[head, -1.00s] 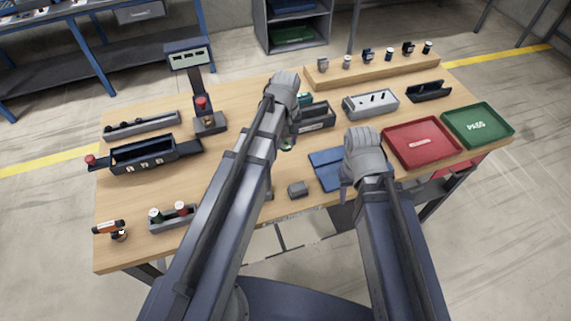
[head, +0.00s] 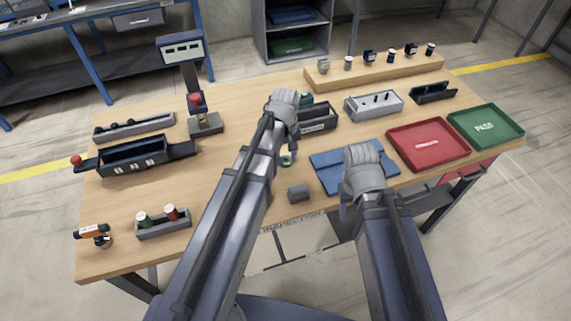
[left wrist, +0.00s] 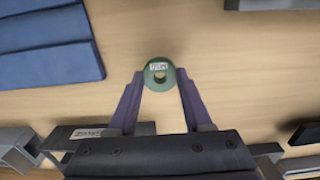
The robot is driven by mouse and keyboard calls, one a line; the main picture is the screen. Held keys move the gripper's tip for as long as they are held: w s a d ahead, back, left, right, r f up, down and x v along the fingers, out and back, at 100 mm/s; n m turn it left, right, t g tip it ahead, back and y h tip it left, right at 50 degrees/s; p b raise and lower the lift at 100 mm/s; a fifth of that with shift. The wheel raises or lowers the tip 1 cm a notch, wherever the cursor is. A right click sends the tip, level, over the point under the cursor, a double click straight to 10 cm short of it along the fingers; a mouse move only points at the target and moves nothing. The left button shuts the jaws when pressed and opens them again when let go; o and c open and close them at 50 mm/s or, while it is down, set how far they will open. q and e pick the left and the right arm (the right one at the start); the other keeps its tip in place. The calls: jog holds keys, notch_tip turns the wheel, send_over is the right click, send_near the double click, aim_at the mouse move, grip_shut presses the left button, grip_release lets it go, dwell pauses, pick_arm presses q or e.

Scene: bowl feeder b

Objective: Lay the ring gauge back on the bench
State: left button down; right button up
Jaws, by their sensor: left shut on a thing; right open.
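The ring gauge (left wrist: 151,79) is a green ring with a white label and a dark central hole. In the left wrist view it sits between the tips of my left gripper (left wrist: 160,82), which is shut on it. In the head view the ring gauge (head: 287,161) shows just right of my left forearm, over bare wood of the bench (head: 235,105). I cannot tell whether it touches the bench. My right gripper (head: 344,208) is open and empty near the front edge, by the blue mat; its fingers are mostly hidden by its hand.
A small grey block (head: 299,194) stands in front of the ring gauge. The blue mat (head: 327,170) lies to the right, and a dark labelled bin (head: 318,119) behind. Red (head: 428,145) and green (head: 485,127) trays are at far right. Bare wood surrounds the ring gauge.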

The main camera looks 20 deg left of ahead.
pick_arm(q)
jog(key=shift+f+b, duration=0.55)
jog(key=shift+f, duration=0.5)
pick_arm(e)
jog(key=shift+f, duration=1.1)
pick_arm(q)
jog(key=shift+f, duration=0.15)
pick_arm(e)
jog(key=shift+f, duration=0.1)
pick_arm(q)
jog(key=shift+f+b, duration=0.15)
jog(key=shift+b, duration=0.15)
jog(key=shift+c, duration=1.6)
grip_release()
jog(key=shift+r, duration=0.2)
notch_tip(320, 180, up, 12)
jog(key=p, duration=1.3)
jog(key=s+d+m+y, duration=0.1)
jog(key=s+d+m, duration=0.9)
jog(key=s, duration=0.4)
jog(key=shift+s+d+r+m, duration=0.15)
jog(key=shift+d+m, duration=0.1)
jog(key=shift+m, duration=0.05)
pick_arm(e)
notch_tip(320, 180, up, 12)
